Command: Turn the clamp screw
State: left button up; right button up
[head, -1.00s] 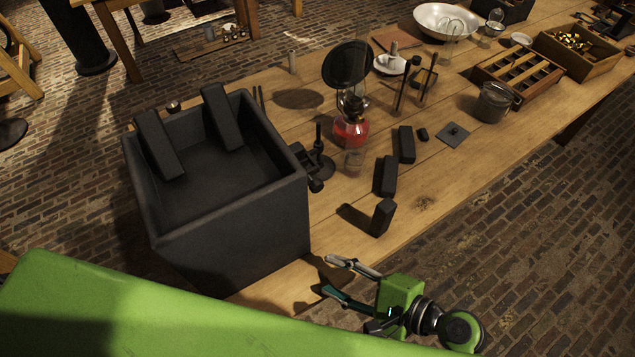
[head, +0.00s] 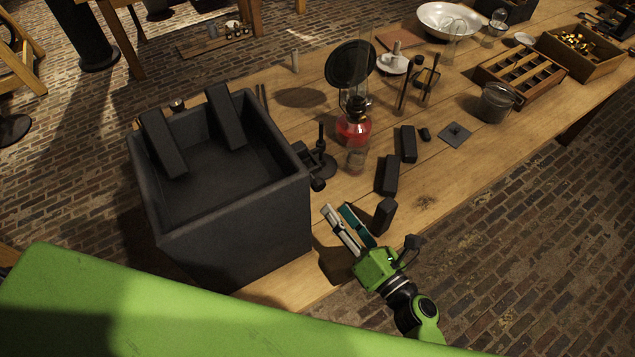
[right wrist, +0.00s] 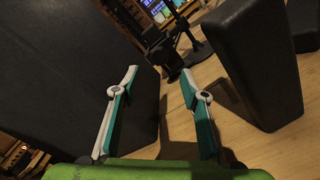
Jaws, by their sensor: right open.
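A dark clamp (head: 318,168) with a screw stands at the right side of the large dark box (head: 225,225). In the right wrist view the clamp (right wrist: 167,52) shows ahead, beyond my fingertips and slightly left of the gap's right finger. My right gripper (head: 334,208) is over the table's front edge, between the box and a dark upright block (head: 385,214). Its fingers point toward the clamp and are apart from it. In the right wrist view the gripper (right wrist: 160,82) is open, with nothing between its fingers. My left gripper is out of view.
Several dark blocks lie right of the clamp, one close to my right gripper. A red lamp (head: 354,132) with a round dark disc (head: 350,63) stands behind the clamp.

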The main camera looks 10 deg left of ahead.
aim_at(320, 189)
jog(key=x, duration=0.9)
jog(key=shift+w+a+p, duration=0.2)
jog(key=shift+a+p, duration=0.05)
jog(key=shift+p, duration=0.15)
jog(key=c, duration=1.1)
